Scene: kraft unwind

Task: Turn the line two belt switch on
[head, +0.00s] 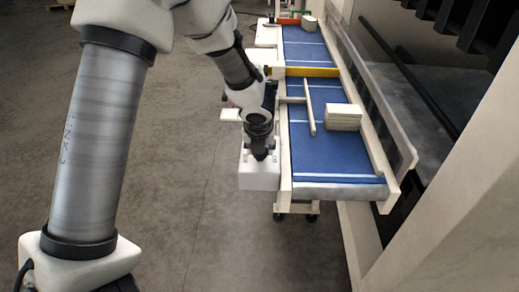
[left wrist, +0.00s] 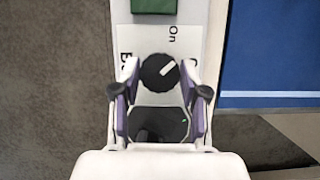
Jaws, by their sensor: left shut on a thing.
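A white switch box (head: 259,178) is fixed to the near left side of the blue conveyor. In the left wrist view its panel (left wrist: 128,38) carries a round black knob (left wrist: 160,73) with a white pointer mark slanting to the upper right. The word "On" is printed sideways above the knob; other lettering is partly hidden by my fingers. My left gripper (left wrist: 160,78) is shut on the knob, one finger at each side. In the head view my left gripper (head: 260,156) is pointing down over the box. My right gripper is not in view.
The blue belt (head: 312,152) runs beside the box, with a stack of kraft sheets (head: 343,117) and a pale bar (head: 309,108) on it. A green part (left wrist: 153,6) sits on the panel above the knob. Open floor (head: 190,190) lies to the left.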

